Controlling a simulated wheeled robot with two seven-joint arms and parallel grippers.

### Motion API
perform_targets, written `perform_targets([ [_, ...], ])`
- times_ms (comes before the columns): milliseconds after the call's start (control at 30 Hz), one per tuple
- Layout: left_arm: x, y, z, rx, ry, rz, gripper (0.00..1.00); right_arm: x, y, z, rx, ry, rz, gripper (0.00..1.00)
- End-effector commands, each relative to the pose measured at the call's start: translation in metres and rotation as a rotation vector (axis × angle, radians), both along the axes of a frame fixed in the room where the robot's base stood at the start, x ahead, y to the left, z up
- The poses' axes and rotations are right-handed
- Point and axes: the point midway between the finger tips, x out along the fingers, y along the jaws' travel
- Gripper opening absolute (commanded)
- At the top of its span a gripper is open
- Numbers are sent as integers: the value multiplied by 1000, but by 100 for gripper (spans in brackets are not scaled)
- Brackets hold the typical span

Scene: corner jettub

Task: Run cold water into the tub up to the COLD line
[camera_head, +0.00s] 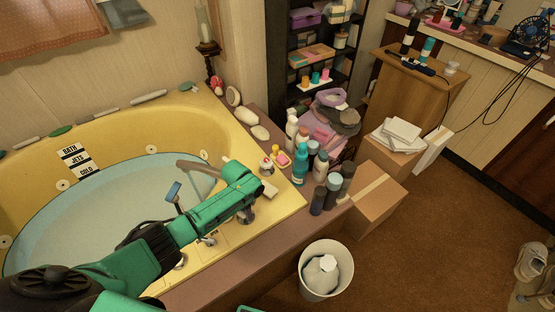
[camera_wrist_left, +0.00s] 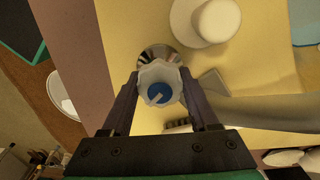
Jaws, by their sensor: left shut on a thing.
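The yellow corner tub (camera_head: 120,124) holds pale blue water (camera_head: 110,215). A black-and-white level strip on its far wall reads BATH, JETS and COLD (camera_head: 86,171); the water's edge lies close to the COLD mark, and I cannot tell exactly how close. My left gripper (camera_wrist_left: 158,98) is shut on a fluted white tap knob with a blue cap (camera_wrist_left: 160,92), over a chrome base (camera_wrist_left: 160,52). In the head view my left arm reaches over the deck and hides most of the knob. The grey spout (camera_head: 195,165) arches over the water; I cannot tell whether water flows. My right gripper is not in view.
A white bin (camera_head: 311,290) and a cardboard box (camera_head: 378,205) stand on the floor. Brown carpet at the right is mostly free.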

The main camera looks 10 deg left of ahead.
Motion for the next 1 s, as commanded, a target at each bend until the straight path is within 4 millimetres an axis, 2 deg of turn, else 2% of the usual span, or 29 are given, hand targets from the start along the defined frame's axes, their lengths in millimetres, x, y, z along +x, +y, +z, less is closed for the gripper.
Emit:
perform_targets([
  [333,1,0,1,0,-1,-27,5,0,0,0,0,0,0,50],
  [533,1,0,1,1,-2,-389,5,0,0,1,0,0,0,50],
  [600,1,0,1,0,-3,-448,5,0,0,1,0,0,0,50],
  [867,1,0,1,0,-3,-465,5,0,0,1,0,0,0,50],
  [1000,1,0,0,1,-2,-695,5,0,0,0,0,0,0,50],
])
